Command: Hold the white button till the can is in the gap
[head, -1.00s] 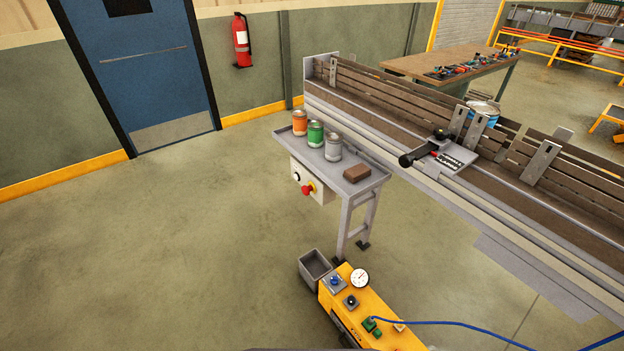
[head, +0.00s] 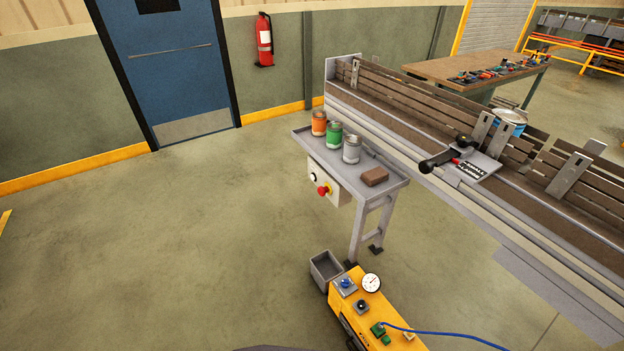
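A control box (head: 343,190) hangs under the near side of a small grey table (head: 395,184). A small white button (head: 312,177) sits on its face, left of a red knob (head: 323,190). An orange can (head: 319,124), a green can (head: 333,136) and a grey can (head: 351,150) stand upright in a row on the table. A blue and white round container (head: 512,118) shows partly behind the conveyor's side boards. I cannot tell which can or gap is meant. Neither of my grippers is in view.
A brown block (head: 375,176) lies on the table. A yellow machine (head: 375,312) with a blue hose and a grey bin (head: 325,265) stand in front. The floor at left is clear.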

